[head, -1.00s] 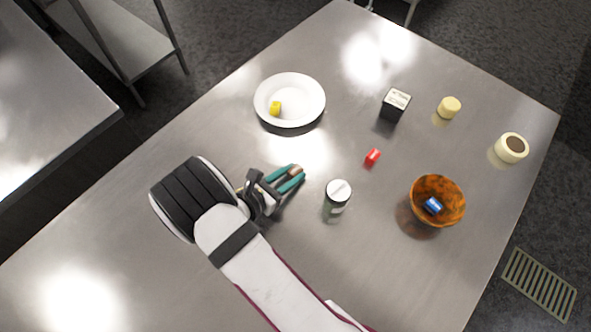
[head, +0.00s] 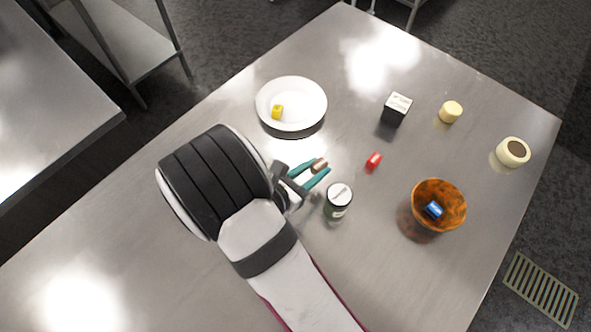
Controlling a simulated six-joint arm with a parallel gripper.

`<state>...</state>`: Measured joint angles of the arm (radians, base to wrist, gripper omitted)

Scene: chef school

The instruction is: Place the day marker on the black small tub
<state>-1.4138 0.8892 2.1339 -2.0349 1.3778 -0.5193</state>
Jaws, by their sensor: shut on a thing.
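My gripper (head: 317,172), with teal fingers, is shut on a small brown block (head: 320,164), which seems to be the day marker. It is above the middle of the table, just up and left of a white-lidded jar. The fingers partly hide the block. The black small tub (head: 393,116) is a dark box with a white printed top, standing up and right of my gripper. Nothing lies on its top. My gripper is clearly apart from it.
A white plate (head: 313,118) holds a yellow block (head: 277,112). A red block (head: 374,160) lies between my gripper and the tub. The jar (head: 338,201), an orange bowl (head: 452,194) with a blue block (head: 433,210), a pale yellow cylinder (head: 451,111) and a cream cup (head: 513,152) stand around.

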